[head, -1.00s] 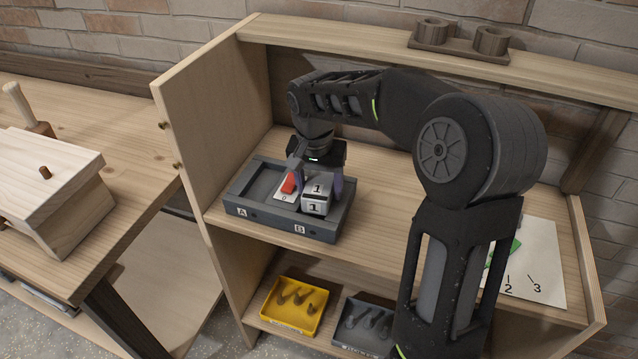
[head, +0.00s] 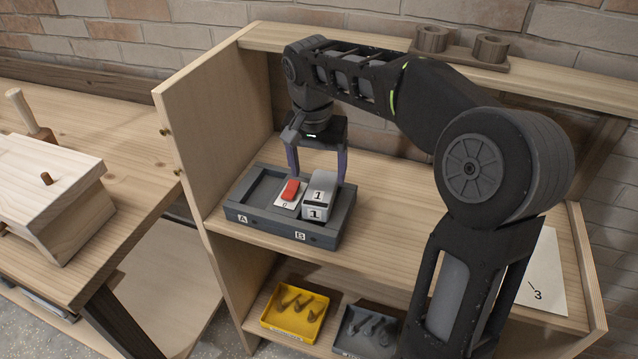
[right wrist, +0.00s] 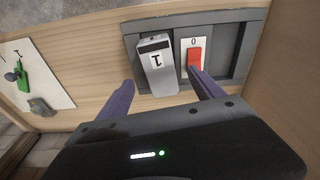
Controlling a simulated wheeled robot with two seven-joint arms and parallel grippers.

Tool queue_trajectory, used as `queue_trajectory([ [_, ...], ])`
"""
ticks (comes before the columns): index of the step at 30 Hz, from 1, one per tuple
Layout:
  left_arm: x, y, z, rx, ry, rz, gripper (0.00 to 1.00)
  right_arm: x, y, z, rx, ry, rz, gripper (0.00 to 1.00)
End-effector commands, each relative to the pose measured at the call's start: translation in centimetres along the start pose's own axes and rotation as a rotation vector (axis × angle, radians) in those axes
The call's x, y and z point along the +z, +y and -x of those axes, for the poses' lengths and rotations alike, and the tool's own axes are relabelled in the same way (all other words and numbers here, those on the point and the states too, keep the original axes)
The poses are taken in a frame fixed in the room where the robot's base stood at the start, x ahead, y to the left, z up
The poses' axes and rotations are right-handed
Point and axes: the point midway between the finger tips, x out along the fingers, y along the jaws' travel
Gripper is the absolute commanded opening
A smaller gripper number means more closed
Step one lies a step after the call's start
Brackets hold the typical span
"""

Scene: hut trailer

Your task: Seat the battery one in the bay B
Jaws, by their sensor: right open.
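The battery one (head: 319,197) is a light grey block marked 1 on its top and front. It sits in bay B, the right bay of the dark grey dock (head: 268,227). It also shows in the right wrist view (right wrist: 156,66), where it looks slightly skewed to the bay's walls. Bay A (head: 256,190) on the left is empty. A red switch (head: 291,190) on a white plate marked 0 sits between the bays. My right gripper (head: 317,180) is open and empty above and behind the battery, its purple fingers apart from it. My left gripper is not in view.
The dock stands on the shelf by its left side panel (head: 215,130). A white numbered sheet (head: 545,275) lies at the shelf's right. A yellow tray (head: 295,312) and a grey tray (head: 365,328) are on the lower shelf. A wooden holder (head: 458,50) stands on top.

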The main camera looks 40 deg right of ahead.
Motion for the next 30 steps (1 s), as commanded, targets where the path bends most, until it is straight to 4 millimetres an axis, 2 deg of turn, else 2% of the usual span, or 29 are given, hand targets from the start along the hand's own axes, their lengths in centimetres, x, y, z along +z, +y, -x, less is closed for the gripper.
queue_trajectory([
  [3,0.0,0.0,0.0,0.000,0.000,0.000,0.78,0.0,-0.1,2.4,-0.002,0.002,0.001,0.77],
  [9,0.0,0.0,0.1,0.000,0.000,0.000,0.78,0.0,0.0,4.5,0.000,0.000,0.000,0.77],
  [30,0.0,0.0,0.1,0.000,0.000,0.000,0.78,0.0,0.0,4.8,0.000,-0.001,0.001,0.77],
])
